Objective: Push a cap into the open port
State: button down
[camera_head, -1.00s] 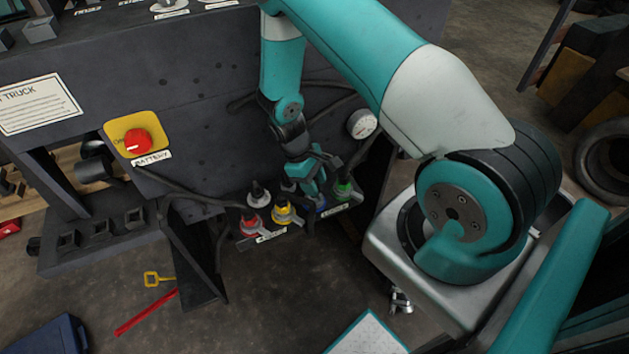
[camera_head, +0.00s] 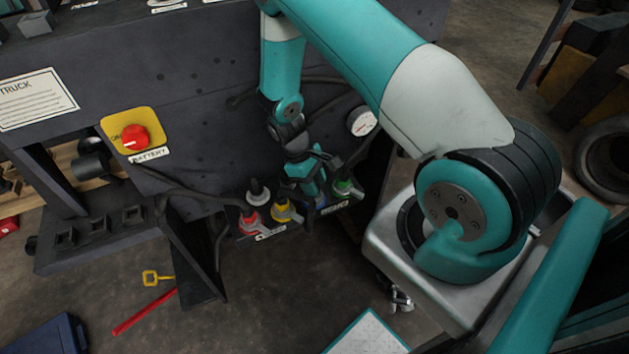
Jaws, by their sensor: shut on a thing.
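My gripper (camera_head: 313,180) reaches down to the row of ports low on the dark truck panel. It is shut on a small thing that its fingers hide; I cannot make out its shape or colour. A red port (camera_head: 250,223) and a yellow port (camera_head: 283,211) stand left of my gripper, each with a dark top. A blue port (camera_head: 322,204) lies just below my gripper and is partly hidden by it. A green port (camera_head: 344,187) stands just to the right. A dark grey fitting (camera_head: 258,191) stands behind the red port. I cannot tell which port is open.
A round gauge (camera_head: 362,122) sits on the panel above right. A red battery knob (camera_head: 134,137) on a yellow plate is at left. Black hoses (camera_head: 190,192) run to the ports. A red bar (camera_head: 144,312) and a yellow-handled piece (camera_head: 158,278) lie on the floor.

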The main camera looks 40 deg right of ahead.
jog(key=shift+f+b, duration=0.65)
jog(key=shift+f, duration=0.25)
dwell(0.7)
jog(key=c, duration=0.6)
grip_release()
jog(key=b+v, duration=0.3)
jog(key=v, duration=0.9)
jog(key=s+a+r+n+t+y, duration=0.1)
jog(key=s+a+r+t+y, duration=0.1)
jog(key=s+a+r, duration=0.45)
jog(key=s+a+r+t+y, duration=0.2)
jog(key=s+a+r, duration=0.2)
jog(key=a+r, duration=0.6)
jog(key=s+a+r+n+y, duration=0.1)
jog(key=s+a+r+y, duration=0.1)
jog(key=s+r, duration=0.4)
jog(key=s, duration=0.4)
jog(key=shift+a+r, duration=0.2)
jog(key=shift+r, duration=0.2)
